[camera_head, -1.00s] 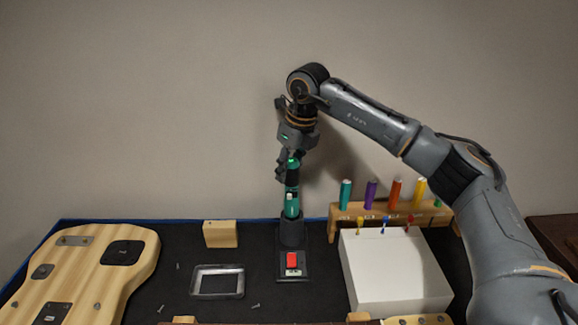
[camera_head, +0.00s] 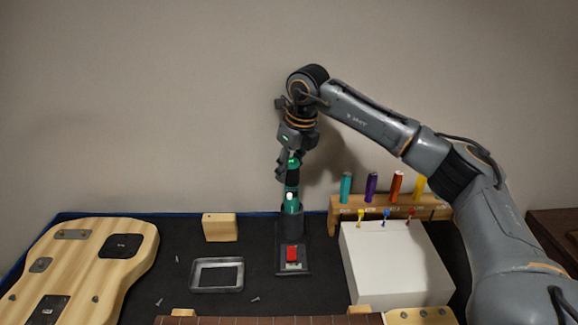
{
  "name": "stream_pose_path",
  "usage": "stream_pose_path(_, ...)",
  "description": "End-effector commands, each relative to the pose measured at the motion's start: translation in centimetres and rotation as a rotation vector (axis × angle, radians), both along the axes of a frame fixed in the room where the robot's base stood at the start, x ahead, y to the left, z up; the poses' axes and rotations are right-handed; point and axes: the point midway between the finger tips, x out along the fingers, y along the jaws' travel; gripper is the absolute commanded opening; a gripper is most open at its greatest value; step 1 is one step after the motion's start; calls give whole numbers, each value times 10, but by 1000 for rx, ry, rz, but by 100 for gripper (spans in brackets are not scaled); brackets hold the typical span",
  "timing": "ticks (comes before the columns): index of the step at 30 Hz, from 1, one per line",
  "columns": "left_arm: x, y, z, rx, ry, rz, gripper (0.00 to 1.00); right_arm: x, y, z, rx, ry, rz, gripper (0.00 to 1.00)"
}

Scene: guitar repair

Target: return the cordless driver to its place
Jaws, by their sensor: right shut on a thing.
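The cordless driver (camera_head: 291,200) is green and black and stands upright. Its lower end is inside the dark cup of a black holder (camera_head: 293,258) that has a red block on its base. My right gripper (camera_head: 290,170) comes down from above and is shut on the driver's upper part. The gripper's fingers partly hide the top of the driver. Whether the driver rests fully on the cup's bottom is hidden. My left gripper is not in view.
A wooden rack (camera_head: 385,208) with several colored-handled tools stands right of the holder, behind a white box (camera_head: 395,265). Left are a wooden block (camera_head: 220,227), a metal tray (camera_head: 217,288), loose screws and a guitar body (camera_head: 85,262). A guitar neck (camera_head: 270,320) lies along the front.

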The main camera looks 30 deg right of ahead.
Motion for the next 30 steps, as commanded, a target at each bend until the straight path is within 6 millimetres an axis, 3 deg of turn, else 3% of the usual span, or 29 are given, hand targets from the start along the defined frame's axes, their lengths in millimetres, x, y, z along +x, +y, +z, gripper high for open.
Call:
stream_pose_path(15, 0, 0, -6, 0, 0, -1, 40, 0, 0, -10, 1, -3, 0, 0)
stream_pose_path(16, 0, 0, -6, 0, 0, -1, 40, 0, 0, -10, 1, -3, 0, 36)
stream_pose_path(20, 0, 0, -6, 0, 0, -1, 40, 0, 0, -10, 1, -2, 0, 61)
stream_pose_path(30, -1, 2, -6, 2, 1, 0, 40, -1, 0, -9, 0, 0, 0, 61)
